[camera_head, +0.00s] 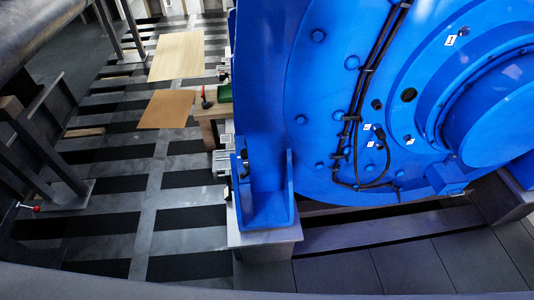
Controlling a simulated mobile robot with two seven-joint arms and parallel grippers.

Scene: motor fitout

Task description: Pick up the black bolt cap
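A large blue motor housing (330,60) fills the right half of the head view. Blue bolt caps (352,62) dot its face. A small dark round piece (376,104) on the face may be a black bolt cap, but it is too small to be sure. A larger dark round spot (409,95) to its right looks like an open hole. Neither of my grippers is in view.
Black cables (357,100) run down the motor face. The motor's blue foot (265,208) stands on a grey block (262,240). Wooden boards (178,56) lie on the striped floor to the left. A dark metal frame (45,150) stands at the far left.

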